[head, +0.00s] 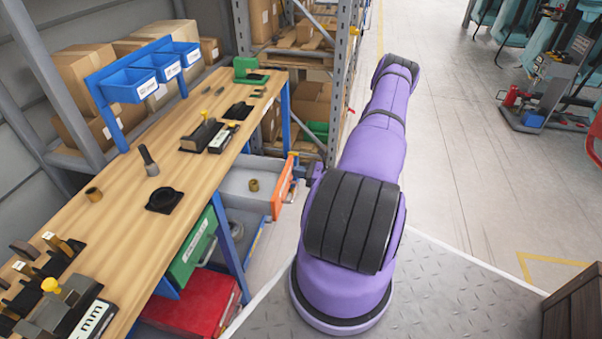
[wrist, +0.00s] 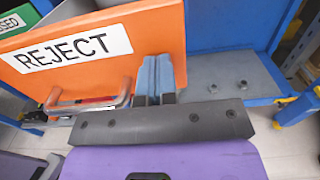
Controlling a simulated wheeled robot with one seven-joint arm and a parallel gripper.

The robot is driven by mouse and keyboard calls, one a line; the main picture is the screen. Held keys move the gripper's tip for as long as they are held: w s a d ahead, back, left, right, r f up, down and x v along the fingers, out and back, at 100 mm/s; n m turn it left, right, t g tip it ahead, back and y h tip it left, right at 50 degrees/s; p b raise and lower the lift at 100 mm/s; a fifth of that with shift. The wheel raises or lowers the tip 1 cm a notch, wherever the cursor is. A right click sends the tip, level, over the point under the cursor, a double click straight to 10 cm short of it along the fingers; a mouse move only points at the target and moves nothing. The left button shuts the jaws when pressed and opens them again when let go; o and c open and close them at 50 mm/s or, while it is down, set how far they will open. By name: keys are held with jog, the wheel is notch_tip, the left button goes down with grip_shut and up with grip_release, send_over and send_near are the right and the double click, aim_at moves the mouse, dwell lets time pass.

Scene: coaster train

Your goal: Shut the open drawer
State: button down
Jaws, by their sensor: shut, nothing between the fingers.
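The open drawer has an orange front (head: 285,186) and a grey tray (head: 240,180) pulled out from under the workbench. A small brass-coloured part (head: 253,185) lies inside it. In the wrist view the orange front (wrist: 150,35) carries a white REJECT label (wrist: 66,52) and a metal bar handle (wrist: 88,106). My gripper (wrist: 157,62) is shut and empty, its fingers at the orange front, right of the handle and apart from it. I cannot tell whether the fingertips touch the panel. In the head view my arm mostly hides the gripper.
The wooden workbench (head: 120,225) bears several tools and parts, with blue bins (head: 130,85) at its back. A green drawer (head: 188,250) and a red one (head: 195,300) sit under it. A shelving rack (head: 342,80) stands behind my gripper. Open floor (head: 460,150) lies right of my arm.

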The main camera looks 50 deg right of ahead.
aim_at(252, 170)
jog(key=x, duration=1.8)
jog(key=shift+a, duration=0.1)
jog(key=shift+w+a+r, duration=0.15)
jog(key=shift+w+a, duration=0.05)
jog(key=shift+w, duration=0.25)
jog(key=shift+w+r, duration=0.1)
jog(key=shift+d, duration=0.1)
jog(key=v, duration=1.4)
jog(key=shift+s+d+f, duration=0.1)
jog(key=shift+s+f, duration=0.15)
jog(key=shift+s, duration=0.1)
